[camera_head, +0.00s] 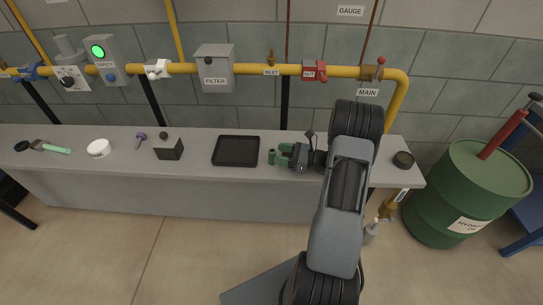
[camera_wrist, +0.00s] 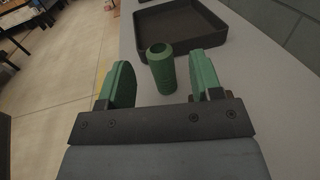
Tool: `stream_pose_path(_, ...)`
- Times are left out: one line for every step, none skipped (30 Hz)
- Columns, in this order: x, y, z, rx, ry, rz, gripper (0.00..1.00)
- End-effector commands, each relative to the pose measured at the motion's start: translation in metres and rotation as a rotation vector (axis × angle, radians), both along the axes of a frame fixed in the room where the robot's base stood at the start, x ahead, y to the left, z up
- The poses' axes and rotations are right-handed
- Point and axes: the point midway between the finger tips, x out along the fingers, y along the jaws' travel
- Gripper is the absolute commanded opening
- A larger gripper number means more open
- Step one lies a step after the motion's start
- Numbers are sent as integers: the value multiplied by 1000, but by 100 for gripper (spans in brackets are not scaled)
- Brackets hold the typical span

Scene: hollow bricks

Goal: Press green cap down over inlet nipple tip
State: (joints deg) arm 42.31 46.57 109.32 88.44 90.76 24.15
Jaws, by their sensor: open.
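The green cap (camera_head: 271,157) stands upright on the grey bench, just right of the black tray. In the wrist view the green cap (camera_wrist: 161,72) is a ribbed cylinder with a dark hollow top. My gripper (camera_head: 283,155) is low over the bench, pointing left at the cap. In the wrist view my gripper (camera_wrist: 162,84) is open, its green finger pads on either side of the cap's line with gaps to both. The brass inlet nipple (camera_head: 271,58) rises from the yellow pipe above the INLET label, well above the bench.
The black tray (camera_head: 236,151) looks empty. Left of it stand a dark block (camera_head: 169,149), a purple-headed item (camera_head: 140,136) and a white ring (camera_head: 98,148). A dark round piece (camera_head: 403,159) lies at the bench's right end. The grey filter box (camera_head: 215,68) is left of the inlet.

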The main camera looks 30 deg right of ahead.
Motion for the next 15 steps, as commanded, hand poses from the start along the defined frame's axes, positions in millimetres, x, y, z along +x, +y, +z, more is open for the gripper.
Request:
stream_pose_path(1, 2, 0, 0, 0, 0, 59)
stream_pose_path(2, 3, 0, 0, 0, -1, 59)
stream_pose_path(3, 4, 0, 0, 0, -1, 59)
stream_pose_path(4, 5, 0, 0, 0, -1, 59)
stream_pose_path(6, 7, 1, 0, 0, 0, 59)
stream_pose_path(8, 10, 1, -1, 1, 2, 59)
stream_pose_path(11, 14, 2, -1, 1, 3, 59)
stream_pose_path(14, 17, 2, -1, 1, 2, 59)
stream_pose_path(18, 22, 3, -1, 1, 4, 59)
stream_pose_path(20, 25, 3, -1, 1, 4, 59)
stream_pose_path(23, 28, 4, -1, 1, 3, 59)
stream_pose_path(26, 32, 3, -1, 1, 4, 59)
stream_pose_path(29, 34, 3, -1, 0, 3, 59)
stream_pose_path(31, 36, 3, -1, 0, 2, 59)
stream_pose_path(33, 38, 3, -1, 0, 1, 59)
